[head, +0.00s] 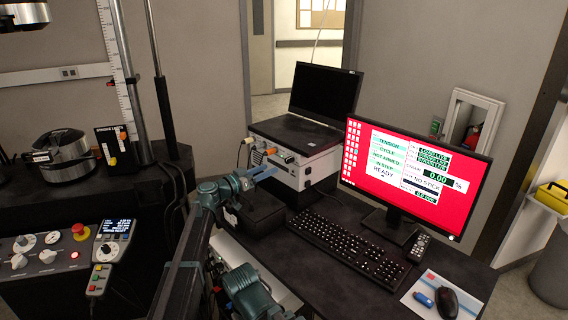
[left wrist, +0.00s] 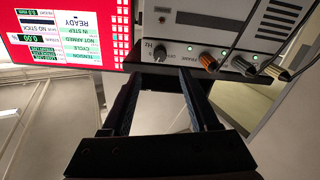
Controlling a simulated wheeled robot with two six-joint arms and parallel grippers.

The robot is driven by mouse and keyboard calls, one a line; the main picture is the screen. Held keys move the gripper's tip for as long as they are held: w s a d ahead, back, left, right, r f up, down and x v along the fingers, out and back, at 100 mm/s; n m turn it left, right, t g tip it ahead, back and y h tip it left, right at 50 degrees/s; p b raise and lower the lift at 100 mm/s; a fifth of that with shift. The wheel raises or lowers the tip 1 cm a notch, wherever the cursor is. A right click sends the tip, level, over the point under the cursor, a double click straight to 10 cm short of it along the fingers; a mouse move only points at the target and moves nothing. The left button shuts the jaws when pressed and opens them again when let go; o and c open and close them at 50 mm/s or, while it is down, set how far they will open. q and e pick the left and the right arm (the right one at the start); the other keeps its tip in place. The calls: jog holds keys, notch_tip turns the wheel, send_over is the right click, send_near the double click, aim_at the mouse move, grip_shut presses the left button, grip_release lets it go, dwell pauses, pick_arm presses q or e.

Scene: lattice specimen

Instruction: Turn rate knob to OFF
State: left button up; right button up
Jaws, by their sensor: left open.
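The light grey control box (head: 292,165) stands on the desk beneath the laptop, and its front carries a row of knobs. In the left wrist view, turned upside down, the box face (left wrist: 215,22) fills the upper right. A small dark rate knob (left wrist: 160,53) sits there by OFF and Hz markings; its exact setting is too small to read. My left gripper (left wrist: 163,82) is open and empty, its two fingers pointing at the box face just short of this knob. My right gripper is not in view.
An orange plug or knob (left wrist: 208,62) and other protruding fittings lie beside the rate knob. A red-screened monitor (head: 412,172), keyboard (head: 345,243) and mouse (head: 446,300) occupy the desk to the right. A control panel with an emergency stop (head: 80,231) is at left.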

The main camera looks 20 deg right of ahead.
aim_at(286, 161)
pick_arm(q)
jog(key=x, duration=0.9)
jog(key=shift+a, duration=0.1)
grip_shut()
